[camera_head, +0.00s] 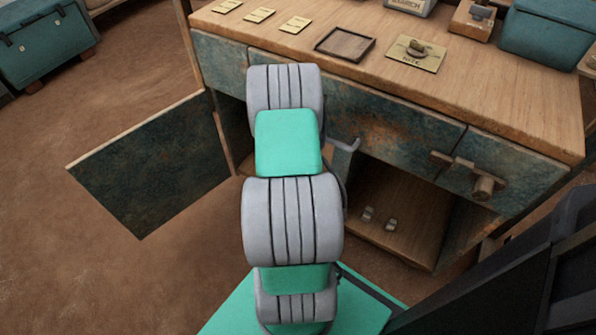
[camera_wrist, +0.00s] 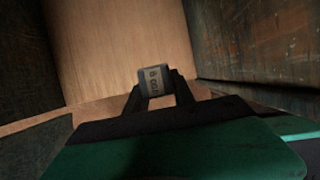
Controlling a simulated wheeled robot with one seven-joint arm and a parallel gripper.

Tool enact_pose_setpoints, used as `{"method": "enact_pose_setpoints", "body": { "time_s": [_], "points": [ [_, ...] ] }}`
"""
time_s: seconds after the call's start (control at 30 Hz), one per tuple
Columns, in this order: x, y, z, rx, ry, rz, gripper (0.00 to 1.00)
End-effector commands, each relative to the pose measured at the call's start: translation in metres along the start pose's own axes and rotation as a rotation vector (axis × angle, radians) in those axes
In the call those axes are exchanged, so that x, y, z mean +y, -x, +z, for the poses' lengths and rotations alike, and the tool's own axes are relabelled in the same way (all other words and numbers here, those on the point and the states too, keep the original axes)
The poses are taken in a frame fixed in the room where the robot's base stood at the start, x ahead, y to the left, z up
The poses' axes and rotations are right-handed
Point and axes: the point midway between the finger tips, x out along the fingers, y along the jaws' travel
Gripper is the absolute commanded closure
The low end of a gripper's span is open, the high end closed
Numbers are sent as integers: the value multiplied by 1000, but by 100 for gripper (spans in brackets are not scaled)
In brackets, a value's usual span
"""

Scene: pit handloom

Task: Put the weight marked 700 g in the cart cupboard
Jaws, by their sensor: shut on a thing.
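In the wrist view my gripper (camera_wrist: 157,93) is shut on a small grey metal weight (camera_wrist: 154,77). Its dark marking appears upside down and seems to read 700 g. The weight is between the fingertips, in front of a pale wooden surface. Dark, worn blue-green panels flank it. In the head view my arm reaches to the cart cupboard (camera_head: 437,208), and hides my gripper and the held weight. The cupboard door (camera_head: 155,165) stands wide open at the left. I cannot tell whether the weight touches the wood.
Two small grey weights (camera_head: 367,213) (camera_head: 391,224) are on the cupboard floor at the right. The cart top (camera_head: 480,85) holds brass-coloured plates, a shallow dark tray (camera_head: 345,44) and a plate with a small object (camera_head: 416,52). A wooden handle (camera_head: 470,172) sticks out from the front right.

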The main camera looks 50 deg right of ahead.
Motion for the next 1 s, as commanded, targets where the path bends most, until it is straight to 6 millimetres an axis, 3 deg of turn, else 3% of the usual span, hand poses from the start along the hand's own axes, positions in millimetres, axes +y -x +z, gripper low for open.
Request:
{"method": "enact_pose_setpoints", "body": {
  "time_s": [0.13,0.43,0.6,0.83,1.0],
  "points": [
    [14,-15,8,-11,8,7,100],
    [83,-64,26,-10,6,8,100],
    [106,-99,25,-8,4,5,100],
    [121,-117,26,-8,4,5,100],
    [123,-147,14,-7,3,4,100]
  ]
}}
